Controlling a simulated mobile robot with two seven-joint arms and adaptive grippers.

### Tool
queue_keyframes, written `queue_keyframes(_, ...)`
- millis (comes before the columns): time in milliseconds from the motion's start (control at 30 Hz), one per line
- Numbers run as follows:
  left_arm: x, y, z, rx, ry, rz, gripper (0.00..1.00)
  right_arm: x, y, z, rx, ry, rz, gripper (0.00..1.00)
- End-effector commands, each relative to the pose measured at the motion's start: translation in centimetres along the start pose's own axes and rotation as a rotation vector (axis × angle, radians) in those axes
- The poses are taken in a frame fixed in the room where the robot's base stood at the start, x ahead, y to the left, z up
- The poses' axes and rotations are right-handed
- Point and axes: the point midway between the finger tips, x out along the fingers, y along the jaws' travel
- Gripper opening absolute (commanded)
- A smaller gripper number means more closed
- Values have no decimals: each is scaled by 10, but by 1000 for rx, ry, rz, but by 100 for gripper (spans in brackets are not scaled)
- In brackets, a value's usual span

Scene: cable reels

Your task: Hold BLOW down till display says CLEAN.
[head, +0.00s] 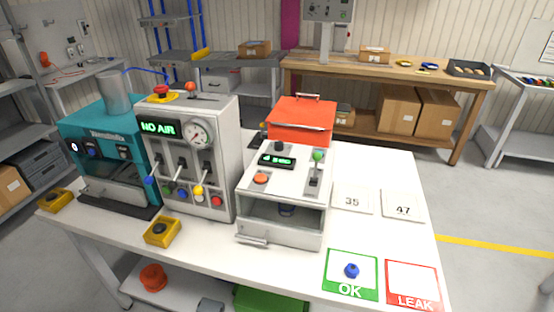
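No label reading BLOW can be made out in the head view. The grey panel (224,150) has a green-lit display (161,127) that reads NO AIR, beside a round gauge (197,133). Below are several levers with coloured knobs and coloured buttons. Neither gripper is in view.
A teal machine (99,123) stands at the left, with another yellow box (55,200) near it. A blue part (351,270) lies on the green OK mat (341,290); the red LEAK mat (412,283) is empty. Cards 35 (353,191) and 47 (402,196) lie at the right.

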Motion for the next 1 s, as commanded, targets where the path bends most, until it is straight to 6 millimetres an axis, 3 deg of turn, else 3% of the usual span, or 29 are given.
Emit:
queue_keyframes(467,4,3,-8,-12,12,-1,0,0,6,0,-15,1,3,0)
queue_keyframes(1000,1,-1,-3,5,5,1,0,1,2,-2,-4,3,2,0)
